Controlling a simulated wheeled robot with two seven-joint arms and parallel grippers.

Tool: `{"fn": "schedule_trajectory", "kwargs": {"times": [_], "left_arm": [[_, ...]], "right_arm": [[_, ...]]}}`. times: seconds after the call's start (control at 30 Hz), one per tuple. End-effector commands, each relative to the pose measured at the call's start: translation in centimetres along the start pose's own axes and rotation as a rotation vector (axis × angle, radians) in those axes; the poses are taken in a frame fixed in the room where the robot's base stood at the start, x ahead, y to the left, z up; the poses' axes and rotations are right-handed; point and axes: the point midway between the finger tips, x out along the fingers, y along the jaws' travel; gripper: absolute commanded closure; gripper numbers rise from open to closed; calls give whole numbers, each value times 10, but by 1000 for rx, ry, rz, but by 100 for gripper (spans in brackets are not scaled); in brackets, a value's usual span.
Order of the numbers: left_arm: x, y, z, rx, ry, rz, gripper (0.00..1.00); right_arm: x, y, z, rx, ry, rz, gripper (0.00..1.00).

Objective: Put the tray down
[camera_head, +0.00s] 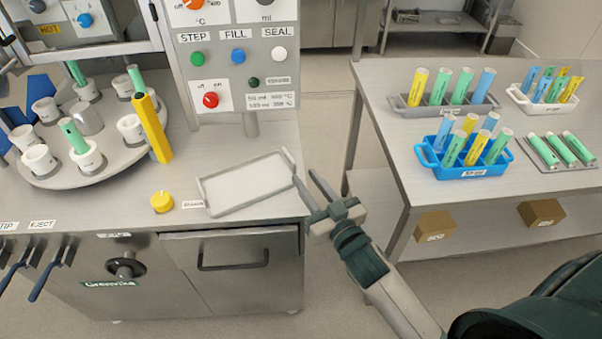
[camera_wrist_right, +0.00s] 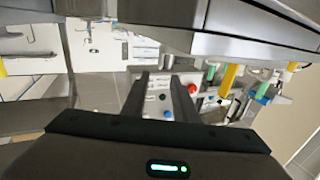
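An empty pale metal tray (camera_head: 246,182) with raised ends lies flat on the steel machine counter, near its front right corner. My right gripper (camera_head: 304,175) is open and empty, with its fingers pointing up-left in the head view, just right of the tray's right end. The fingertips look close to that end, but I cannot tell whether they touch it. In the right wrist view the two fingers (camera_wrist_right: 160,80) are apart, with the button panel showing beyond them and nothing between them. My left gripper is not in view.
A turntable (camera_head: 88,177) with white cups and tubes stands left of the tray, near a yellow knob (camera_head: 162,202). The control panel (camera_head: 238,80) rises behind. The right table (camera_head: 410,160) holds a blue rack (camera_head: 462,172) and other tube racks. An open gap separates counter and table.

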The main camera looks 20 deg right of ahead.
Motion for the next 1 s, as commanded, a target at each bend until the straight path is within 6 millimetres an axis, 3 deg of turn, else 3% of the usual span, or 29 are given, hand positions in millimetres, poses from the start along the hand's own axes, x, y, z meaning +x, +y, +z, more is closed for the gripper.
{"fn": "schedule_trajectory", "kwargs": {"times": [0.2,0.77,1.0], "left_arm": [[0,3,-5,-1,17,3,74],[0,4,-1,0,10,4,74],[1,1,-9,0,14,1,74]], "right_arm": [[-10,0,0,-1,1,1,74],[-10,0,0,-14,0,0,71],[-13,3,1,-234,-6,2,71]]}}
